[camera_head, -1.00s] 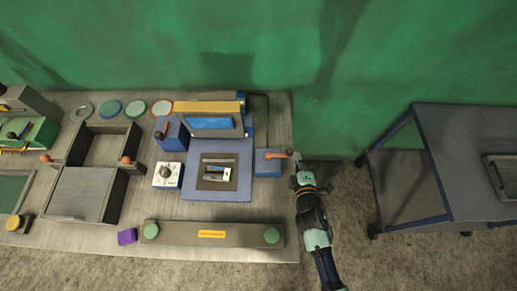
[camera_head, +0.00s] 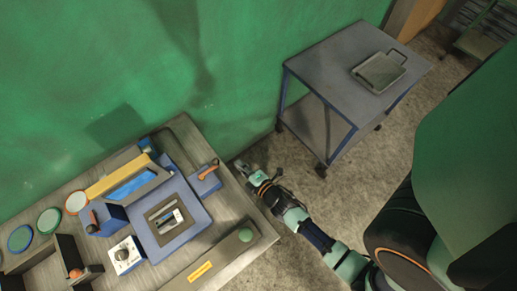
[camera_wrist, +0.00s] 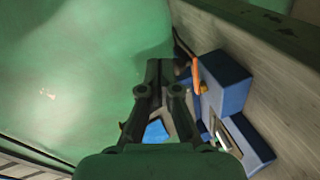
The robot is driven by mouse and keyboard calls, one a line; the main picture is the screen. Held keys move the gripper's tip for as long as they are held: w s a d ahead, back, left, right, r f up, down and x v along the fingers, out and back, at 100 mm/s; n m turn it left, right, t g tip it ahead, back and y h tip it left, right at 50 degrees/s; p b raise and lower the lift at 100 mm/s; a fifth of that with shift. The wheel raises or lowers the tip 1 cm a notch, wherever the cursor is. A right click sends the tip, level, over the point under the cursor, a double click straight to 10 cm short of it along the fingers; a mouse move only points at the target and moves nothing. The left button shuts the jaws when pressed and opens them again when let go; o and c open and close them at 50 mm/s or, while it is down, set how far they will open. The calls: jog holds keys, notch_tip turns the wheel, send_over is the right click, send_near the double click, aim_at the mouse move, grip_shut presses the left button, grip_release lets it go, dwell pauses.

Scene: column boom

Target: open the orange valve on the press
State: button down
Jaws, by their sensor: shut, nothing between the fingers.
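The press (camera_head: 150,238) is a blue plate with a raised, blue-windowed frame behind it, on the bench in the head view. The orange valve (camera_head: 209,170) is a lever on a small blue box (camera_head: 205,187) at the press's right side. It points up and right, towards the bench's edge. My gripper (camera_head: 241,168) is to the right of the lever, beyond the bench edge, shut and empty. In the wrist view the fingers (camera_wrist: 160,68) are together, and the orange lever (camera_wrist: 197,75) shows just right of them. No contact with the lever shows.
A dial box (camera_head: 124,255) and another orange-tipped lever (camera_head: 93,217) are left of the press. A front strip with a green button (camera_head: 249,235) runs along the bench. A cart (camera_head: 325,75) with a tray (camera_head: 380,72) stands right; floor lies between.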

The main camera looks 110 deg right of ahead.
jog(key=s+a+r+p, duration=0.1)
jog(key=s+a+p, duration=0.1)
jog(key=s+p, duration=0.4)
jog(key=shift+r+p, duration=0.25)
jog(key=shift+p, duration=0.9)
